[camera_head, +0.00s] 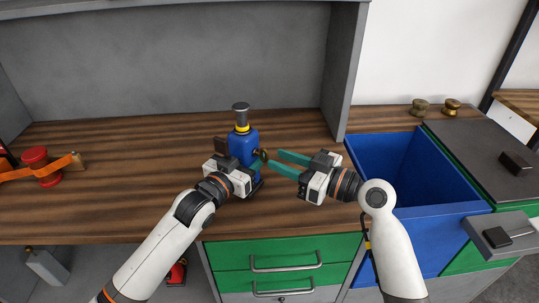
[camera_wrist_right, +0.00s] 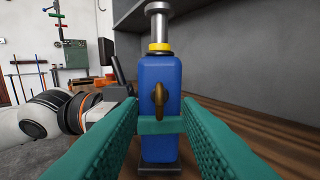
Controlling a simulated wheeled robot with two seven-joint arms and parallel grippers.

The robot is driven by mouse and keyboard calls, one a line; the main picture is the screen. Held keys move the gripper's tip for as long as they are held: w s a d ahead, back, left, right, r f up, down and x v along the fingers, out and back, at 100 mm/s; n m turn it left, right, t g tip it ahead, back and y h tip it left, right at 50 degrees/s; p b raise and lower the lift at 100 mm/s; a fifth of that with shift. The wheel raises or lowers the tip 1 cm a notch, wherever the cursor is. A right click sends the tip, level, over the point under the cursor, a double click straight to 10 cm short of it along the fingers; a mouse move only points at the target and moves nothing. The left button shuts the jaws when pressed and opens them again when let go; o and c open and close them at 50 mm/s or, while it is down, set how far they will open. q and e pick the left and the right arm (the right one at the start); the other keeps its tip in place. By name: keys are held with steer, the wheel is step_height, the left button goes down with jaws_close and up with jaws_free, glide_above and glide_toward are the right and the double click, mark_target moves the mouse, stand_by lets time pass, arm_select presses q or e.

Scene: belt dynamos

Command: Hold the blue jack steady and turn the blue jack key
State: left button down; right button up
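The blue jack (camera_head: 243,146) stands upright on the wooden bench, with a yellow collar and a metal post on top. My left gripper (camera_head: 250,170) is at its front, and a teal finger lies across the jack's face below the key in the right wrist view. Its other finger is mostly hidden. The brass-coloured jack key (camera_head: 264,155) sticks out from the jack's side; it faces the camera in the right wrist view (camera_wrist_right: 159,98). My right gripper (camera_head: 278,164) is open, its teal fingers pointing at the jack, with nothing between them.
A red round object with an orange strap (camera_head: 38,167) lies at the bench's left. A blue open bin (camera_head: 400,165) is at the right, beside a dark-topped cabinet. Two small brass pieces (camera_head: 436,107) stand behind. Green drawers (camera_head: 288,255) are below the bench.

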mark_target(268, 156)
steer(key=shift+x, duration=1.95)
jaws_close()
